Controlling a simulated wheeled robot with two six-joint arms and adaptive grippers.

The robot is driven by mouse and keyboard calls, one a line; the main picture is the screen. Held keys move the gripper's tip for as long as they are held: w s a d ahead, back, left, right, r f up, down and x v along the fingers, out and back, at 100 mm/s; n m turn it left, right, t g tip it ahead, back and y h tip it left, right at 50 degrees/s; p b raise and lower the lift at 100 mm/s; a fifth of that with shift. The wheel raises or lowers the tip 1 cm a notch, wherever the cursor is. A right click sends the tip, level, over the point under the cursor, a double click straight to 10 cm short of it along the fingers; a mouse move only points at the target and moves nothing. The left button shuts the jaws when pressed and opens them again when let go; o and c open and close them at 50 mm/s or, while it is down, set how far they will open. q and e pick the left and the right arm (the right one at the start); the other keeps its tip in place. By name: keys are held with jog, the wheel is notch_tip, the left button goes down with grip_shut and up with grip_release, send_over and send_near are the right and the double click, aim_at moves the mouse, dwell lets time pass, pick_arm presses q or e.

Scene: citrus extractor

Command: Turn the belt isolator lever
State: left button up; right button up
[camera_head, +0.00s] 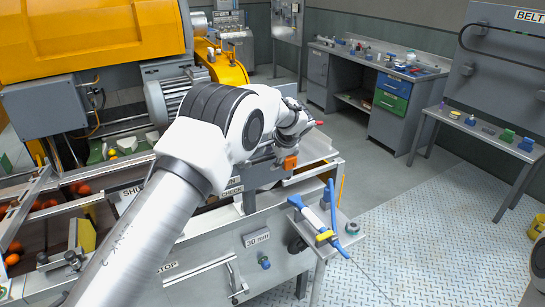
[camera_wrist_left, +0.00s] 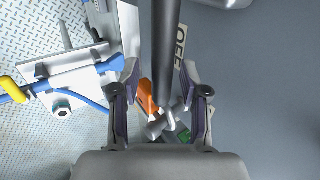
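My left arm reaches across the head view from the lower left, and its gripper (camera_head: 293,138) is beside the front right corner of the machine. In the left wrist view the gripper (camera_wrist_left: 158,75) is open, with its two fingers apart. An orange piece (camera_wrist_left: 148,96), apparently the isolator lever, lies between the fingers, beside grey metal and a dark bar (camera_wrist_left: 166,50). An orange block (camera_head: 290,162) shows just below the gripper in the head view. An OFF label (camera_wrist_left: 180,45) is beside the bar. Finger contact cannot be told. My right gripper is not in view.
A small side shelf (camera_head: 348,228) holds a blue tool with a yellow part (camera_head: 325,236), close to the gripper. A workbench (camera_head: 388,70) and a table with small items (camera_head: 480,135) stand at the back right. The patterned floor (camera_head: 440,220) between is clear.

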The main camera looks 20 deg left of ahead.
pick_arm(q)
jog(key=v, duration=1.2)
